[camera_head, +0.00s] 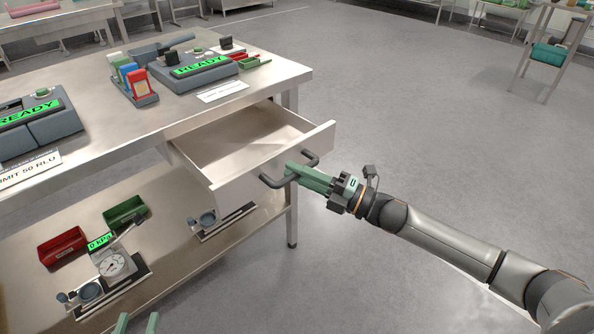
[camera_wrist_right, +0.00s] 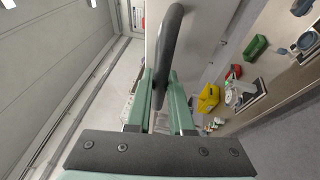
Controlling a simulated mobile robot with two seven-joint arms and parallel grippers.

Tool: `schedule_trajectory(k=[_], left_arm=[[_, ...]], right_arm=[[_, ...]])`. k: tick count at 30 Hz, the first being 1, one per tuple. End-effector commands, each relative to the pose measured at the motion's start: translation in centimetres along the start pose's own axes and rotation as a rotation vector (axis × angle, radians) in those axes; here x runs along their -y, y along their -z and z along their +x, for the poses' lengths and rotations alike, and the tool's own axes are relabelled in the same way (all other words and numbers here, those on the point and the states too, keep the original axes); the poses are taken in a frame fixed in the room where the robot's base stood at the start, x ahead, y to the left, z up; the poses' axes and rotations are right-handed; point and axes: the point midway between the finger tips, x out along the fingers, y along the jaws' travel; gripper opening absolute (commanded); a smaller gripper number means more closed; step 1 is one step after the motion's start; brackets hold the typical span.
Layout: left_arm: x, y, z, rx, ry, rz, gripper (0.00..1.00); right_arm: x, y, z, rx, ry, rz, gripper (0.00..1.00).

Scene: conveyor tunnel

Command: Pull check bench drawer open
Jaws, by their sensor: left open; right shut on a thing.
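The check bench drawer (camera_head: 237,192) is pulled out from under the bench top, and its inside looks empty. It has a dark bar handle (camera_head: 270,182) on its front. My right gripper (camera_head: 294,168) reaches in from the right with its green fingers shut on the handle. In the right wrist view the handle (camera_wrist_right: 170,45) runs between the two fingers. The fingers hide part of the handle in the head view. Only the two green fingertips of my left gripper (camera_head: 137,323) show at the bottom edge, apart and empty, away from the drawer.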

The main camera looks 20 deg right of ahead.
Motion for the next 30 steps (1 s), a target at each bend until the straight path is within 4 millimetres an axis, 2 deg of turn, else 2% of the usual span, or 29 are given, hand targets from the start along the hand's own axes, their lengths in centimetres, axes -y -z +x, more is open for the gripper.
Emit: schedule_trajectory(k=[3, 4, 12, 22, 26, 30], left_arm=[[0.0, 0.0, 0.0, 0.0, 0.0, 0.0, 0.5], [0.0, 0.0, 0.0, 0.0, 0.0, 0.0, 0.5], [0.0, 0.0, 0.0, 0.0, 0.001, 0.001, 0.5], [0.0, 0.0, 0.0, 0.0, 0.0, 0.0, 0.5], [0.0, -0.1, 0.0, 0.01, 0.0, -0.004, 0.5], [-0.1, -0.9, -0.1, 0.046, -0.003, -0.013, 0.5]], right_arm=[[0.0, 0.0, 0.0, 0.001, 0.001, 0.0, 0.0], [0.0, 0.0, 0.0, 0.001, 0.001, 0.0, 0.22], [0.0, 0.0, 0.0, 0.0, 0.0, 0.0, 0.5], [0.0, 0.0, -0.5, 0.001, 0.001, 0.0, 0.5], [0.1, 0.0, -1.9, 0.002, 0.003, 0.002, 0.5], [0.1, 0.0, -4.2, 0.002, 0.005, 0.003, 0.5]])
